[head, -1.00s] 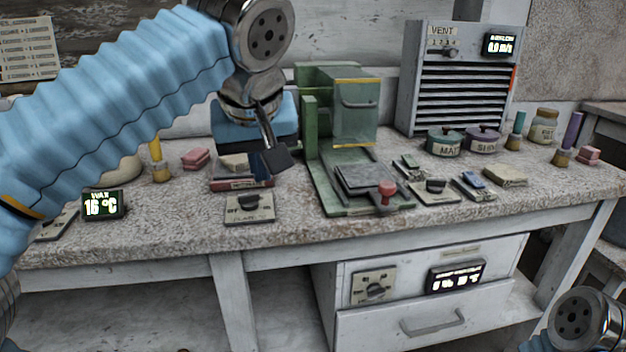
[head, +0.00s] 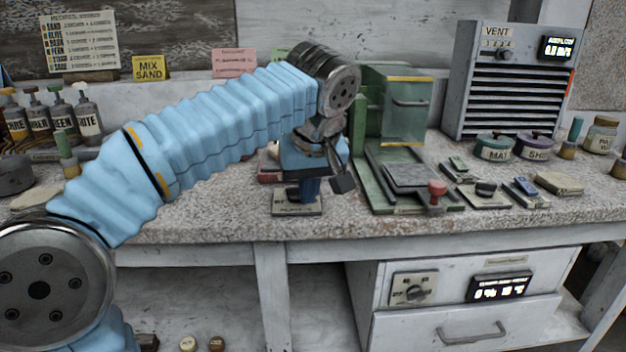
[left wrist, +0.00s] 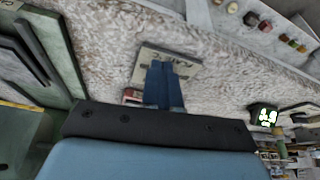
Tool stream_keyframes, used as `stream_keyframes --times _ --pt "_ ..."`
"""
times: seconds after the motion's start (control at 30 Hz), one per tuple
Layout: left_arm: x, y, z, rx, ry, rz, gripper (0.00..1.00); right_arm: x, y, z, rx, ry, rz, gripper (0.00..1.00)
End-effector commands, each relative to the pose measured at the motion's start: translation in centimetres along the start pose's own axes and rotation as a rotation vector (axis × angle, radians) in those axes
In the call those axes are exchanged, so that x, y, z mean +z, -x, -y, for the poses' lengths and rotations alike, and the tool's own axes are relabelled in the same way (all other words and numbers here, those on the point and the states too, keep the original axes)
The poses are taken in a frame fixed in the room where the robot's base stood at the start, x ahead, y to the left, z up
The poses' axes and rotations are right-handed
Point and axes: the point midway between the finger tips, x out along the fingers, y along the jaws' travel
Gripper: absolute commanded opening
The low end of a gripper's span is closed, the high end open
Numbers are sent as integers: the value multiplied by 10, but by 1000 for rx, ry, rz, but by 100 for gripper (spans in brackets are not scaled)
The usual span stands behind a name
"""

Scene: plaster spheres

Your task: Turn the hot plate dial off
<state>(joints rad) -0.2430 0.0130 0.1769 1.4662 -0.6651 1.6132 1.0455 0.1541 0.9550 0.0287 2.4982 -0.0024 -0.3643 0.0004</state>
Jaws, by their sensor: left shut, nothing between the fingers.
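A small pale dial plate (head: 298,208) lies near the front edge of the bench, under my left gripper. Its lettering is too small to read surely, so I cannot tell whether it is the hot plate's dial. My left gripper (head: 308,190) points down over it, fingers shut together and empty. In the left wrist view the blue fingers (left wrist: 163,80) reach across the labelled plate (left wrist: 187,63). The plate's knob is hidden behind the fingers. I cannot tell whether they touch it. My right gripper is not in view.
A green press-like stand (head: 415,207) with a red knob (head: 437,188) is just right of my left gripper. Another dial plate (head: 485,194) lies beyond it. A drawer unit (head: 465,325) below carries its own dial (head: 415,292). Bottles (head: 88,118) stand at the back left.

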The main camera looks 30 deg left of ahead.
Motion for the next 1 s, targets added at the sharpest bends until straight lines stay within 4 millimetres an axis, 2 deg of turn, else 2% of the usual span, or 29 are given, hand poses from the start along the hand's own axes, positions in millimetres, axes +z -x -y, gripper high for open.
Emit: stream_keyframes --times 0.1,0.23,0.6,0.77,1.0 --pt "-15 -3 0 0 1 1 0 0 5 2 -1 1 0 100" --pt "-23 -7 0 0 0 0 0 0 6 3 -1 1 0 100" --pt "-25 -8 0 1 -1 0 0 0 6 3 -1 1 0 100" --pt "-34 -9 0 -1 -1 0 0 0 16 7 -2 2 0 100" --pt "-33 -12 0 -1 -1 -1 0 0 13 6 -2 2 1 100"
